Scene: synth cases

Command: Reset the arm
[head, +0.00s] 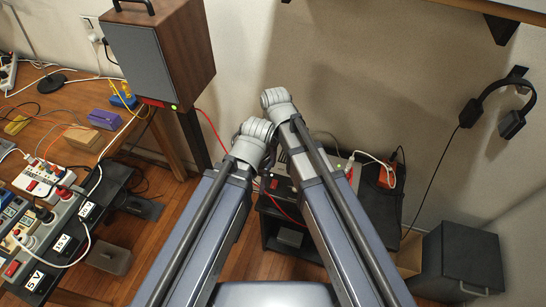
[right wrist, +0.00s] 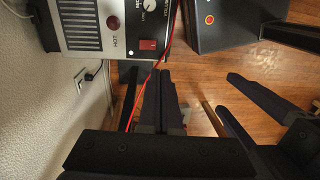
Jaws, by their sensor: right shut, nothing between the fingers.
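My right gripper (right wrist: 160,85) shows in the right wrist view as two dark fingers lying together, shut and empty. They point at the front of a grey device with a red switch (right wrist: 148,44), and a red cable runs just beside them. In the head view both my arms reach forward from the bottom edge, their pale joints close together near the middle. The fingers of both grippers are hidden or too dark to make out there. Dark parts at the right of the right wrist view may belong to my left gripper; its opening cannot be told.
A low black stand (head: 268,235) with devices and cables is beneath my arms. A wooden speaker (head: 185,50) is behind on the left. A cluttered desk (head: 60,80) fills the left. Headphones (head: 512,122) hang on the right wall above a dark box (head: 463,258).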

